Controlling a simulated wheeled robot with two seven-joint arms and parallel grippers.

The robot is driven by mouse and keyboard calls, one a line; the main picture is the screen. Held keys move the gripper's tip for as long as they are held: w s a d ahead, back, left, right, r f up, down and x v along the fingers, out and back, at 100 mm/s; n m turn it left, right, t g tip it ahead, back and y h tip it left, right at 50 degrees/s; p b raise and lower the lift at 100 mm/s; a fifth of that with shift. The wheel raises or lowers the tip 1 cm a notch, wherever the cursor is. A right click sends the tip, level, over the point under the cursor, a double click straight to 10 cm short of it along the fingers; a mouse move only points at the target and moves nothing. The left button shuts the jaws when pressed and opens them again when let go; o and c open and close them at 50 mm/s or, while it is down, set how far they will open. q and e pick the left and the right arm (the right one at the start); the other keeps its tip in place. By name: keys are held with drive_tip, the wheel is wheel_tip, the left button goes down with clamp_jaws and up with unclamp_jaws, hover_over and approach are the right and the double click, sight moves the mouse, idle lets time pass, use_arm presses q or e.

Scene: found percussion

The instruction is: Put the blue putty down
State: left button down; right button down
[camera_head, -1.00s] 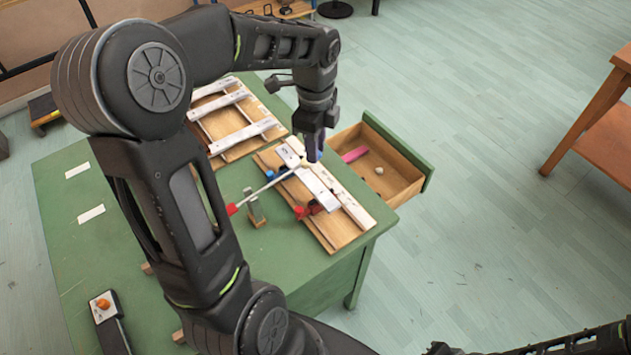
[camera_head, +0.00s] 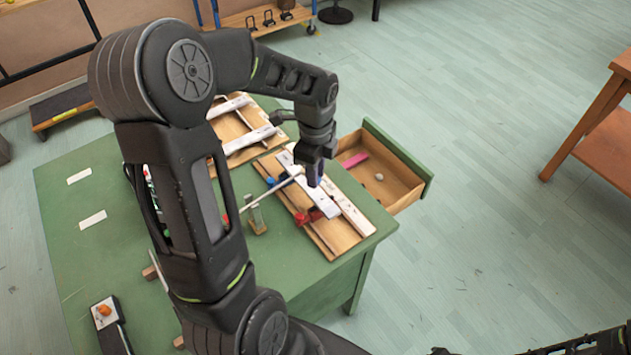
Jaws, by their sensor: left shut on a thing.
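My left gripper (camera_head: 315,180) points down over the wooden board (camera_head: 336,238) with pale bars at the right of the green table. It is shut on the blue putty, of which only a little blue shows at its fingertips; the fingers hide the rest. I cannot tell whether the putty touches the pale bar (camera_head: 324,204) under it. Red pieces (camera_head: 308,216) lie on the same board just in front of the gripper. Only dark parts of my right arm show at the bottom right edge; its gripper is not in view.
An open drawer (camera_head: 408,192) right of the board holds a pink block (camera_head: 355,160) and a small pale lump (camera_head: 379,177). A stick on a small wooden stand (camera_head: 256,216) is left of the board. A second board (camera_head: 240,128) lies behind.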

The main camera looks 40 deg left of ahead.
use_arm(q)
wheel_tip(320, 180, down, 4)
drive_tip(key=shift+r, duration=0.25)
drive_tip(key=shift+f, duration=0.1)
drive_tip(key=shift+f, duration=0.1)
drive_tip(key=c, duration=1.7)
unclamp_jaws()
drive_tip(key=shift+f, duration=0.1)
drive_tip(key=shift+c, duration=0.2)
drive_tip(key=o, duration=0.5)
drive_tip(key=shift+c, duration=0.2)
